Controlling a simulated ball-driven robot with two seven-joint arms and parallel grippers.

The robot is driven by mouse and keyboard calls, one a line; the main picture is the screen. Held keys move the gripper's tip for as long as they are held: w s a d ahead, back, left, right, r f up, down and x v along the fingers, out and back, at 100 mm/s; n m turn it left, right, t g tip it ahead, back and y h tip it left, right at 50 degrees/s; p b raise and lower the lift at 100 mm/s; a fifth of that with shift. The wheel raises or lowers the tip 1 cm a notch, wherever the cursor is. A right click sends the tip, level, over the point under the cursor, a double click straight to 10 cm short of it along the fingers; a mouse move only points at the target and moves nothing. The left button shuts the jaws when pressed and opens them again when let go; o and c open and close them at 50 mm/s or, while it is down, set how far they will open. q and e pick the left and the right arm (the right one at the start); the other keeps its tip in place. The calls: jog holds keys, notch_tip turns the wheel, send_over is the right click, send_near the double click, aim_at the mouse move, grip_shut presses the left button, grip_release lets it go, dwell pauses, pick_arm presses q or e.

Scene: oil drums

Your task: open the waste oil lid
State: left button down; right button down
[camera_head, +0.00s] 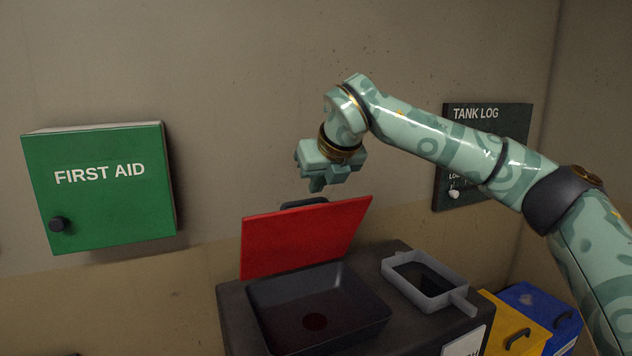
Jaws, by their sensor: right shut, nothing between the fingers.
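The red lid (303,238) stands raised at the back of a dark basin (335,333), tilted up toward the wall. A dark handle (304,204) shows at the lid's top edge. The basin is open, with a dark red round spot at its bottom. My right gripper (317,186) points down just above the lid's top edge, near the handle. It is shut and empty, and whether it touches the handle cannot be told. My left gripper is not in view.
A grey tray-like frame (394,276) sits on the dark cabinet top (386,258) right of the basin. Yellow (505,315) and blue (537,303) bins stand at the right. A green first aid box (98,205) and tank log board (487,118) hang on the wall.

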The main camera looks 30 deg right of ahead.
jog(key=x, duration=0.6)
jog(key=shift+w+f, duration=0.25)
jog(key=shift+f, duration=0.05)
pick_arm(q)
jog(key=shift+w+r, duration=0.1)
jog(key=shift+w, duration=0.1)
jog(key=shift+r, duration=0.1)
pick_arm(e)
jog(key=shift+r, duration=0.1)
